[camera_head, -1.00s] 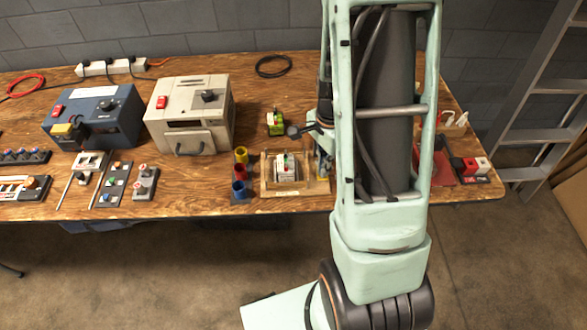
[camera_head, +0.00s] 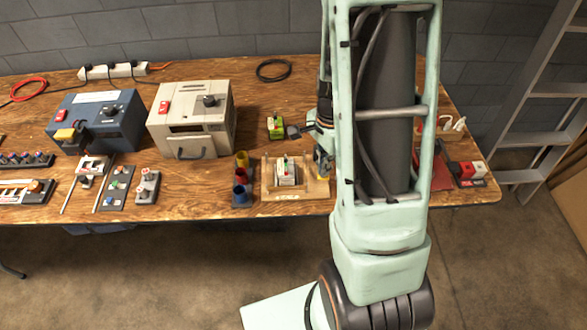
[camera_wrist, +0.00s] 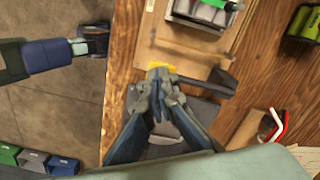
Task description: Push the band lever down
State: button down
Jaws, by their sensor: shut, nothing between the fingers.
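A wooden cradle (camera_head: 270,192) stands near the table's front edge, with a white unit (camera_head: 286,173) on it. The cradle's wood (camera_wrist: 190,56) is at the top of the wrist view. A dark bar with a wider end (camera_wrist: 222,84) lies across the wood there; I cannot tell for sure that it is the band lever. A yellow piece (camera_wrist: 158,65) shows just beyond my fingertips. My gripper (camera_wrist: 161,82) is shut and empty, its tips close to the yellow piece and left of the bar's end. Contact cannot be told.
Yellow, red and blue cups (camera_head: 241,176) stand left of the cradle. A green device (camera_head: 276,127) lies behind it. A beige box (camera_head: 190,118) and a blue box (camera_head: 97,121) stand further left. Table space behind the cups is clear.

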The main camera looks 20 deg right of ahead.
jog(key=shift+r+p, duration=2.1)
jog(key=shift+r, duration=0.65)
